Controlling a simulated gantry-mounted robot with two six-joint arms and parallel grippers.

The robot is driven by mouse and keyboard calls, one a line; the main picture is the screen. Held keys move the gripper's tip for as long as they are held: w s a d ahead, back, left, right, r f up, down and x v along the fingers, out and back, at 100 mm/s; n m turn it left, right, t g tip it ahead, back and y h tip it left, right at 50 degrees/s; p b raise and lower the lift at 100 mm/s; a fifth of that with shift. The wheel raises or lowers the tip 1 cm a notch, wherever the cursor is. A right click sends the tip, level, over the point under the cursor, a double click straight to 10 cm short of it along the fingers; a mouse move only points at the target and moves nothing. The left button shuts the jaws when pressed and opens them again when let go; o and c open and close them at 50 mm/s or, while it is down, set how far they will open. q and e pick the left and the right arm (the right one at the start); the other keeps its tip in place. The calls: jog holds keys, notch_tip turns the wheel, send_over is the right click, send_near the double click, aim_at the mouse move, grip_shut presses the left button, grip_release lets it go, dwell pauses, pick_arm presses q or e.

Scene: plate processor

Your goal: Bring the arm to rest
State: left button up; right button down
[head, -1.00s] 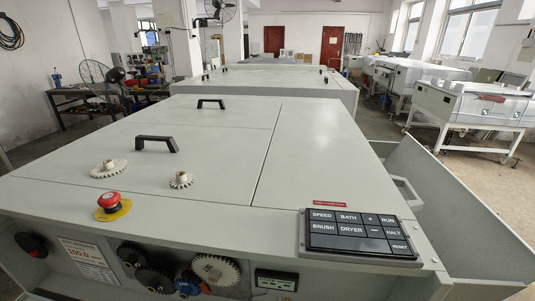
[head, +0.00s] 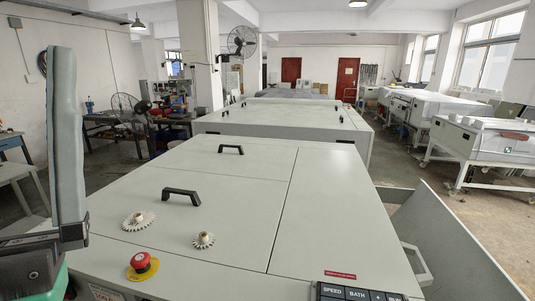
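Part of my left gripper (head: 66,135) shows at the left edge of the head view. A tall grey finger points upward from a dark mount, with some green below it. Only one finger is clear, so its opening cannot be told. Nothing is seen held against the visible finger. It stands left of the grey plate processor (head: 325,210) in the picture. My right gripper is not in view.
On the processor's top are two black handles (head: 181,195), two pale gears (head: 138,220), (head: 203,240) and a red emergency button (head: 142,262). A black keypad (head: 357,293) is cut off at the bottom. A tray (head: 455,245) flanks the right side.

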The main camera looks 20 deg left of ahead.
pick_arm(q)
jog(key=w+d+f+n+g+h, duration=0.3)
jog(key=w+f+n+g+h, duration=0.15)
jog(key=w+h, duration=0.5)
notch_tip(320, 180, up, 37)
jog(key=s+h+p, duration=0.1)
jog(key=p, duration=3.7)
jog(key=shift+a+r, duration=0.15)
jog(key=shift+m+t+h, duration=0.25)
